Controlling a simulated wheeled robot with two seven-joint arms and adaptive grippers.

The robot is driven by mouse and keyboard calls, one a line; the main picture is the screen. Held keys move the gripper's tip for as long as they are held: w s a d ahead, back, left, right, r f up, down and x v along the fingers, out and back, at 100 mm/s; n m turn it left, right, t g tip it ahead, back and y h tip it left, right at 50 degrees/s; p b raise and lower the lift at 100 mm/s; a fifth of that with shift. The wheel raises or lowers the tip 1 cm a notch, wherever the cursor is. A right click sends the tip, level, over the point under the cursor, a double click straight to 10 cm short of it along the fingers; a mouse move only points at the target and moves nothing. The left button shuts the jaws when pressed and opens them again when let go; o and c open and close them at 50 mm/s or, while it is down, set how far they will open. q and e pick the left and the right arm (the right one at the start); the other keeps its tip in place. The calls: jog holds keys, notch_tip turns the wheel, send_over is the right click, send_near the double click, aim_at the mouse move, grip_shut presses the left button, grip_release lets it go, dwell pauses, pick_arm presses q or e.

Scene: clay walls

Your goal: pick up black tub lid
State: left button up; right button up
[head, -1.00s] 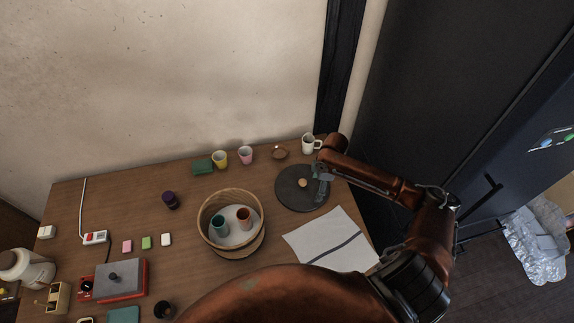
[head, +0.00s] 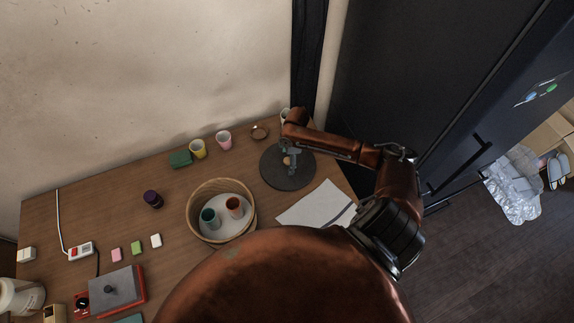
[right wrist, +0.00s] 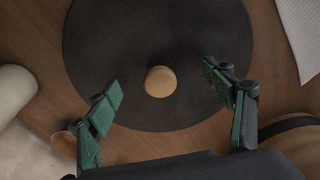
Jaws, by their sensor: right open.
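The black tub lid (head: 272,176) is a flat dark disc with a round wooden knob, lying on the wooden table right of the basket. In the right wrist view the lid (right wrist: 110,60) fills the upper middle, with its knob (right wrist: 160,81) near the centre. My right gripper (head: 291,167) is over the lid beside the knob. In the right wrist view its green-padded fingers (right wrist: 165,90) are spread wide, one on each side of the knob, with nothing between them in their grip. My left gripper is not in view.
A wooden basket (head: 193,222) holding a teal cup and an orange cup stands left of the lid. A white cloth (head: 312,204) lies in front of the lid. A white mug (head: 285,115), a small brown dish (head: 260,132) and a pink cup (head: 224,140) stand behind it.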

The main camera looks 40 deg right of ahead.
jog(key=shift+f, duration=0.2)
jog(key=shift+c, duration=0.7)
jog(key=shift+a, duration=0.1)
grip_shut()
